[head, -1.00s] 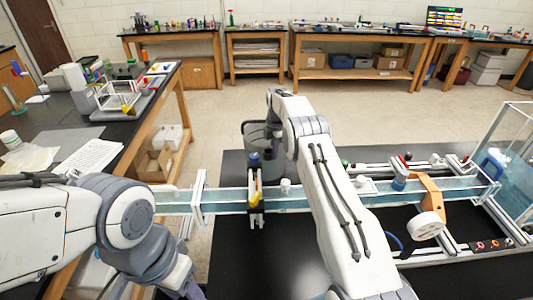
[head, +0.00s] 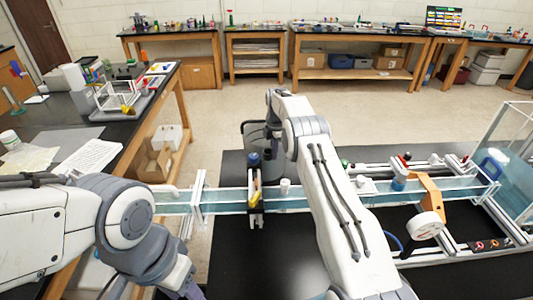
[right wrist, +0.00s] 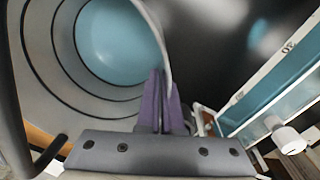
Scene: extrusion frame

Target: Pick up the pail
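The pail (head: 251,137) is grey and stands beyond the clear channel in the head view, partly hidden by my right arm. In the right wrist view, the pail (right wrist: 55,60) fills the left side, with dark rings along its wall and pale blue inside. My right gripper (right wrist: 160,92) has its purple fingers close together on a thin pale strip that runs along the pail's opening. I cannot tell whether this strip is its rim or its handle. My left gripper is mostly cut off at the bottom of the head view, below my left arm; its fingers do not show clearly.
A clear channel with blue water (head: 230,199) crosses in front, carrying a dark stand with a yellow part (head: 255,192). An orange bracket (head: 431,192) and a white roll (head: 426,224) are at right. A glass tank (head: 510,150) stands far right. A side bench (head: 120,128) is at left.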

